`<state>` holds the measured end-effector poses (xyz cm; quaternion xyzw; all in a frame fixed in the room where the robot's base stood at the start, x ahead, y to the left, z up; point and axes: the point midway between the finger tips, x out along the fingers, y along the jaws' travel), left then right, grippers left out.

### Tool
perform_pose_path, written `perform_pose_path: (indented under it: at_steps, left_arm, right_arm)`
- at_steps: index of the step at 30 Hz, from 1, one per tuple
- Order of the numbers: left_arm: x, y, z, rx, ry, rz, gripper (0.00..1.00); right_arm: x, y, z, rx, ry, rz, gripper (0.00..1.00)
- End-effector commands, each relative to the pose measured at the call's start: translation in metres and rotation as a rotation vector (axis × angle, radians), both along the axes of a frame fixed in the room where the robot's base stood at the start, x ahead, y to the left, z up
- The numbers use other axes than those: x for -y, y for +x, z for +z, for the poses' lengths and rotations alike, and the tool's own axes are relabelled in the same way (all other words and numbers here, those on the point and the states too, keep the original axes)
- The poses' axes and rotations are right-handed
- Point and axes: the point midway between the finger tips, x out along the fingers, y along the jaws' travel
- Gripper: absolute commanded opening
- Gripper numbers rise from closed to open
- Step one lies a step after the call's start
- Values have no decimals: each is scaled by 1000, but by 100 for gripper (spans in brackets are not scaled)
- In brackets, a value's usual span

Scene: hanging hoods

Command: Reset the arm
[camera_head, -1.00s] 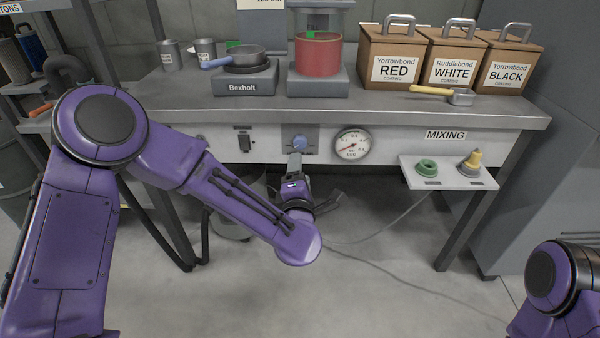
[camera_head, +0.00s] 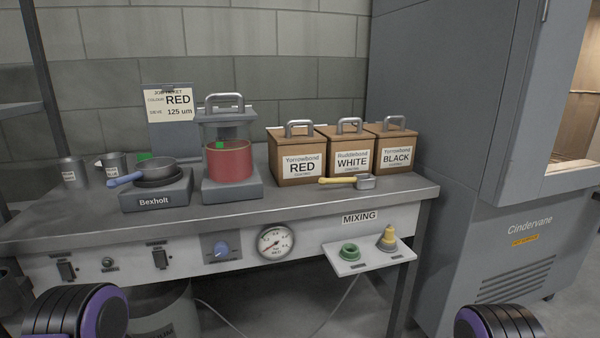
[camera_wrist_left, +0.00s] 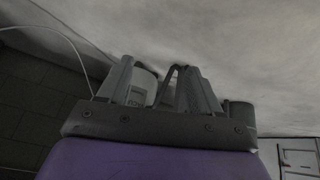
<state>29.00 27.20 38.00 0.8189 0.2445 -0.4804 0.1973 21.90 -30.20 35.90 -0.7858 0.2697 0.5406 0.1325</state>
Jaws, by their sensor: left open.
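In the left wrist view my left gripper (camera_wrist_left: 163,80) is open, with its fingers apart and nothing seen between them. In the head view only a rounded purple and black part of my left arm shows at the bottom left, and its gripper is out of that picture. A similar part of my right arm shows at the bottom right. My right gripper is in neither view. My arms are apart from the workbench (camera_head: 90,215) top and its front panel.
The bench carries a scale (camera_head: 157,194) with a pan (camera_head: 155,170), a mixer holding red contents (camera_head: 229,164), and boxes of red (camera_head: 299,167), white (camera_head: 351,160) and black (camera_head: 396,158) coating. A grey cabinet (camera_head: 450,210) stands right.

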Motion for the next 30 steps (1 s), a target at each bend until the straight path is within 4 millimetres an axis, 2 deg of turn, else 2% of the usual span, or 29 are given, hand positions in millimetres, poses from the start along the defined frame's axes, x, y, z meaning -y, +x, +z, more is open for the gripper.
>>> perform_pose_path:
  at_steps: [1,3,5,6,11,18,21,24,30]
  left_arm:
    - [-11,-23,-7,-59,33,-10,64]
    - [-28,-54,-14,-132,78,-21,64]
    - [-32,-82,-24,-199,95,-38,64]
    - [-31,-75,8,-182,91,-32,64]
    - [-31,-73,60,-177,89,-30,64]
    - [-30,-72,154,-174,88,-29,64]
    - [-30,-72,182,-173,88,-29,64]
    - [-30,-72,191,-173,88,-29,64]
    - [-30,-72,188,-172,88,-28,64]
  right_arm:
    - [0,0,0,0,0,0,43]
    - [0,0,0,0,0,0,43]
    - [0,0,0,0,0,0,43]
    - [0,0,29,-1,0,0,43]
    - [0,0,81,1,-1,0,43]
    - [0,0,175,0,0,0,43]
    - [0,0,203,0,0,0,43]
    - [0,0,212,0,0,0,43]
    - [0,0,209,0,0,0,43]
